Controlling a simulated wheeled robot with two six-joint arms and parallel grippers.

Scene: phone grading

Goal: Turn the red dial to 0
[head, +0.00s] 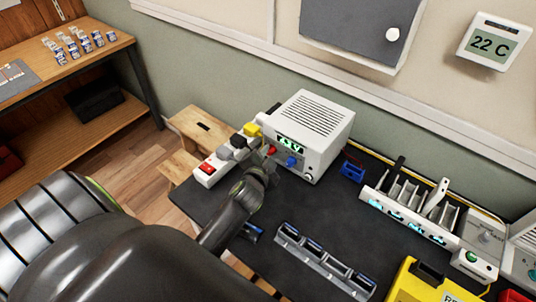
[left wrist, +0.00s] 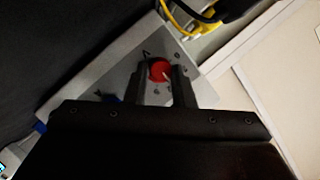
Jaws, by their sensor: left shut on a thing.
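The red dial (left wrist: 160,70) is on the front panel of a white box-shaped power unit (head: 319,122) that stands on the dark bench against the wall. In the left wrist view the dial sits between the two fingers of my left gripper (left wrist: 162,84), which is shut on it. A pale pointer mark shows on the dial. In the head view the red dial (head: 272,150) is partly hidden by my left gripper (head: 267,159). A blue dial (head: 291,162) is beside it, and a lit green display is above. My right gripper is not in view.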

